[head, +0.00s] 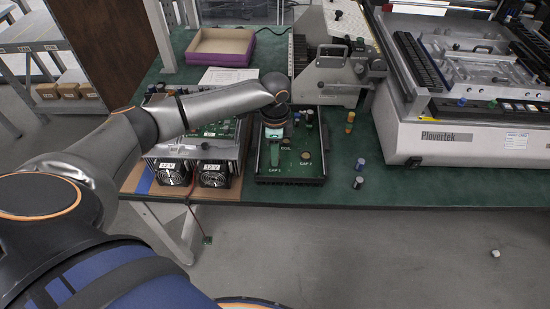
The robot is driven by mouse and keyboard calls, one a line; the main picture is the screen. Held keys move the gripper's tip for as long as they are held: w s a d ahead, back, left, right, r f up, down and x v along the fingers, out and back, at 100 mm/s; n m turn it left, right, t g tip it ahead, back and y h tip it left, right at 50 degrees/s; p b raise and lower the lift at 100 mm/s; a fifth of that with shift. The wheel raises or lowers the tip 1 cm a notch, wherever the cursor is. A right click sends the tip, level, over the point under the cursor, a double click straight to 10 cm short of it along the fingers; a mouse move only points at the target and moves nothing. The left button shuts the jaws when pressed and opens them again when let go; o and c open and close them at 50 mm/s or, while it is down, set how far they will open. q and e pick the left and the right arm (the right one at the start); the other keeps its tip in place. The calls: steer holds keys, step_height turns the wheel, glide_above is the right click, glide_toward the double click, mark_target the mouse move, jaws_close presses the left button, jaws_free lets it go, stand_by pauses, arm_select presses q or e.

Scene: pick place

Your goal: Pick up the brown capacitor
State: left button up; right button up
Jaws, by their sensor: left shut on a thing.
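My left gripper (273,140) points down over the left part of a green circuit board (305,170) in a dark tray, near the "CAP 1" label. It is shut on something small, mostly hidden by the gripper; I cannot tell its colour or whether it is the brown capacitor. A small orange-brown cylinder (350,117) stands on the green table to the right of the board, with another just below it. A tan round part (305,156) sits on the board above the "CAP 2" label. My right gripper is not in view.
A blue-topped cylinder (360,163) and a dark one (357,183) stand near the table's front edge. A unit with two fans (193,173) is left of the board. A large Plovertek machine (460,140) fills the right. A purple-sided box (221,48) is behind.

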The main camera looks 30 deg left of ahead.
arm_select(q)
jaws_close()
steer(key=shift+r, duration=0.1)
